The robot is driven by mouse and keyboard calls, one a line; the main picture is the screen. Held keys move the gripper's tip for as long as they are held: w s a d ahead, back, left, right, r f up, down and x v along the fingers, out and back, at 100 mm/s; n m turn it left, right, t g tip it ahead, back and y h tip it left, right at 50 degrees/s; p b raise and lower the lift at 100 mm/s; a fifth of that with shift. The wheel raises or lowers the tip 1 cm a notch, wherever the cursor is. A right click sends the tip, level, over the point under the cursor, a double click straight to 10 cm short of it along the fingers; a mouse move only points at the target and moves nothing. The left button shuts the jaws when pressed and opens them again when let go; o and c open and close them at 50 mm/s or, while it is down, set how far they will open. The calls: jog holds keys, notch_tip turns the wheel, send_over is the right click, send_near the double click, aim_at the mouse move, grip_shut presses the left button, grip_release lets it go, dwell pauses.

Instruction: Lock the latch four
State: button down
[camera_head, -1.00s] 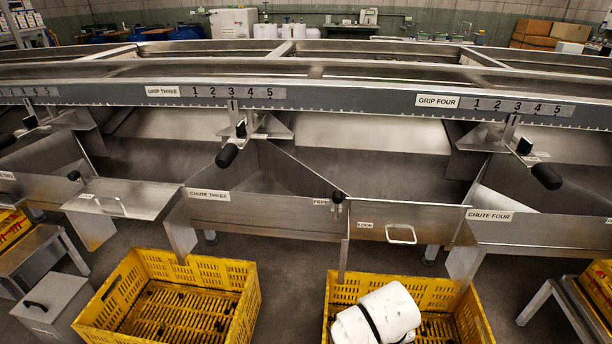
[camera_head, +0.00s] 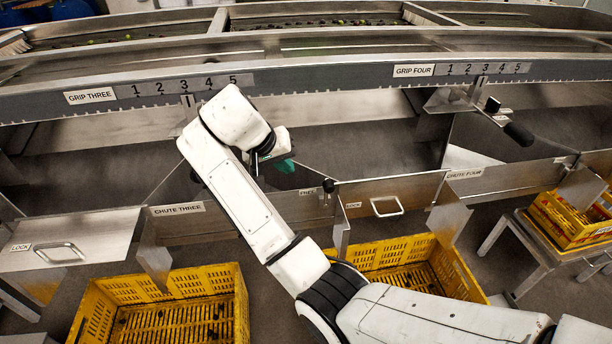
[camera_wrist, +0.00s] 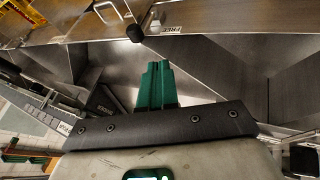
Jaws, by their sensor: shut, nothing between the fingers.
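A small black latch knob (camera_head: 328,185) stands at the panel joint between the FREE and LOCK labels, left of the panel marked CHUTE FOUR (camera_head: 464,173). It also shows at the top of the wrist view (camera_wrist: 135,32), beside an upside-down FREE label (camera_wrist: 172,29). The pictures do not clearly show which label it leans to. My gripper (camera_head: 288,166) is left of and slightly above the knob in the head view, apart from it. Its green fingers (camera_wrist: 157,72) are together and empty, pointing toward the panel in the wrist view.
A gate panel with a pale handle (camera_head: 386,206) is right of the knob. The black-handled grip four lever (camera_head: 518,134) sticks out at upper right. Yellow crates stand below, one at left (camera_head: 160,312) and one behind my arm (camera_head: 440,265). Sloping metal chute walls surround the gripper.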

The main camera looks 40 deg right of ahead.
jog(key=shift+f, duration=0.1)
jog(key=s+d+f+b, duration=0.1)
jog(key=d+f, duration=0.7)
jog(key=f, duration=0.1)
jog(key=shift+s+d+f+b, duration=0.15)
jog(key=shift+s+d+b, duration=0.15)
jog(key=shift+s+b, duration=0.1)
dwell(0.4)
